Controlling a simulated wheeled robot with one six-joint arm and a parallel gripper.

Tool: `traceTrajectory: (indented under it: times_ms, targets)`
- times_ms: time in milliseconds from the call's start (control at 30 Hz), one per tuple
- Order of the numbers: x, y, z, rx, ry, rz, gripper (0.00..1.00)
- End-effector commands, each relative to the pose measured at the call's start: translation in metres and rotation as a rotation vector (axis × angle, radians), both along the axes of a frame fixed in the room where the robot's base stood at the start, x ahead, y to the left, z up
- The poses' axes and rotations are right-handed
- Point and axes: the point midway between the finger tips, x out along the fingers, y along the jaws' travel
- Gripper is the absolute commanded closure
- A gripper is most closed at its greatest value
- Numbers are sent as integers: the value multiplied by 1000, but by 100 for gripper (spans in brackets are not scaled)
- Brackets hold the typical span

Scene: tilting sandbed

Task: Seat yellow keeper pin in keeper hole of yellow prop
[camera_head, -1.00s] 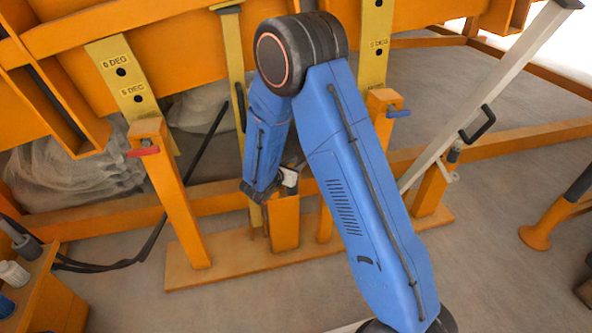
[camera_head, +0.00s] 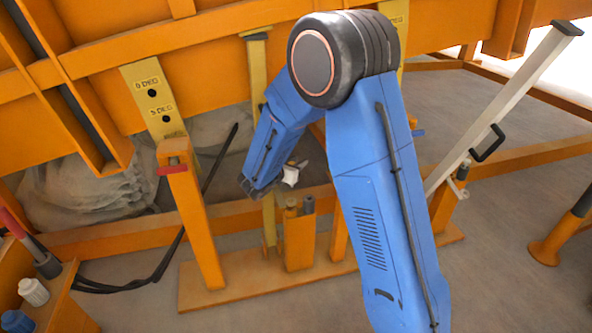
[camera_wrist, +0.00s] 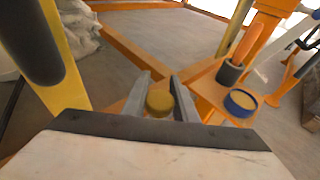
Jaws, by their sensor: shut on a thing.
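My gripper (camera_wrist: 161,98) is shut on the yellow keeper pin (camera_wrist: 159,101), whose round end shows between the two grey fingers in the wrist view. In the head view my gripper (camera_head: 303,165) is small, beside the middle yellow prop and above an orange holder box; the pin cannot be made out there. The middle yellow prop (camera_head: 258,72) stands upright with a dark cap, partly hidden by my arm. The keeper hole cannot be made out.
The orange holder box (camera_head: 299,245) holds short upright pieces. An orange handle (camera_wrist: 247,42) and a blue ring (camera_wrist: 240,102) sit right of the fingers. A marked yellow prop (camera_head: 152,98) and red-handled orange post (camera_head: 197,225) stand left, a white strut (camera_head: 500,110) right.

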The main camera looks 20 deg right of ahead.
Motion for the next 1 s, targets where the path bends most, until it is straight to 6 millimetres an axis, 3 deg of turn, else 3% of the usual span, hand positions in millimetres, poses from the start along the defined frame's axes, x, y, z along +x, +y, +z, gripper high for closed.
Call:
traceTrajectory:
  times_ms: [467,1000]
  targets:
    - [1,-1,0,-1,1,0,98]
    - [1,-1,-39,-1,2,1,98]
